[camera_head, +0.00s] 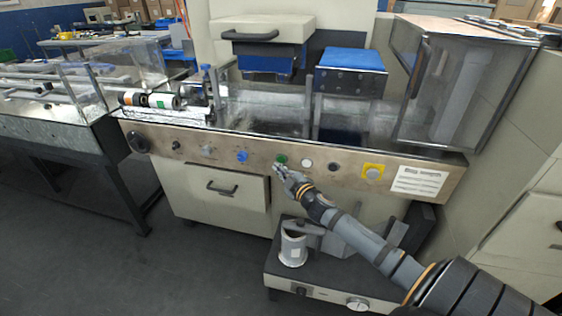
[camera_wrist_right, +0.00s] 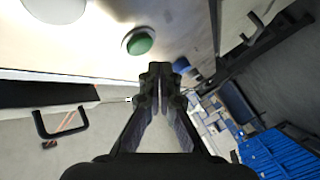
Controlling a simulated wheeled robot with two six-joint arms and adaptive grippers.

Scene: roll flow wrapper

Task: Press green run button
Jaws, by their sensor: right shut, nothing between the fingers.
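The green run button (camera_head: 281,160) sits on the metal control panel (camera_head: 220,150) of the machine, between a blue button and a white button. It also shows in the right wrist view as a round green cap in a pale ring (camera_wrist_right: 140,42). My right gripper (camera_head: 279,170) is shut and empty, its fingertips just below the green button in the head view. In the right wrist view the shut fingertips (camera_wrist_right: 159,68) point toward the panel, below and slightly right of the button. I cannot tell whether they touch the panel. My left gripper is not in view.
A blue button (camera_head: 242,157), a white button (camera_head: 306,163) and a yellow-framed button (camera_head: 373,172) share the panel. A drawer with a black handle (camera_head: 223,188) is below. Floor at left is clear.

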